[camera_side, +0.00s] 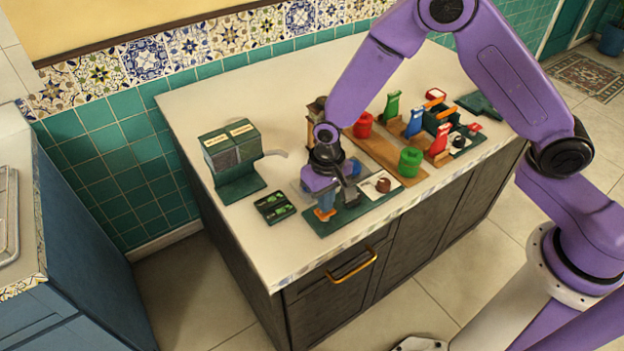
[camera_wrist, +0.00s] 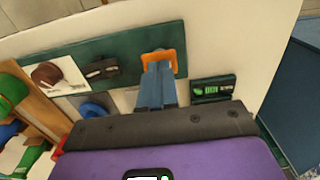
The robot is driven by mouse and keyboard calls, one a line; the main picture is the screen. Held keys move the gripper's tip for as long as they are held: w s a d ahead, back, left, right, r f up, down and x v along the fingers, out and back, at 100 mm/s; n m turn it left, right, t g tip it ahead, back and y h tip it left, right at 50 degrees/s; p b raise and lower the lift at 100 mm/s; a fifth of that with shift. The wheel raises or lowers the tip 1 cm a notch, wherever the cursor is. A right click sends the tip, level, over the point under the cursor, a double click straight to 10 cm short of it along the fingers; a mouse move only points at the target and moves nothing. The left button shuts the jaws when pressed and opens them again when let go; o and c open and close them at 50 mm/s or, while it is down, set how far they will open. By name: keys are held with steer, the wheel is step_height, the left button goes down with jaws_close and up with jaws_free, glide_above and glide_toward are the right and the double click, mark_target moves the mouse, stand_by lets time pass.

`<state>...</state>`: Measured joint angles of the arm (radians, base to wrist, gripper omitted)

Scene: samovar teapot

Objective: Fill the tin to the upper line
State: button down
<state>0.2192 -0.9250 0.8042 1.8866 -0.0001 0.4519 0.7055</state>
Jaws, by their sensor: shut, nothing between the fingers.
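My gripper (camera_side: 325,212) points down over the front end of a dark green board (camera_side: 345,220). In the wrist view its blue fingers (camera_wrist: 158,72) are together and empty. Their tips are at an orange square frame (camera_wrist: 160,58) on the board; I cannot tell if they touch it. Beside it on the board is a small black block (camera_wrist: 102,68). A brown round pot (camera_side: 383,185) is on a white card, and also shows in the wrist view (camera_wrist: 45,74). A round blue thing (camera_wrist: 95,107) is nearby. I cannot tell which thing is the tin, and no upper line is readable.
A dark green twin-box dispenser (camera_side: 232,145) stands at left. A black panel with green marks (camera_side: 274,207) lies before it. Red (camera_side: 363,125) and green (camera_side: 410,162) canisters stand on a wooden board. Coloured holders stand behind right. The counter's left front is bare.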

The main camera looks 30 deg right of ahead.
steer(key=shift+f, duration=0.8)
stand_by(7.2)
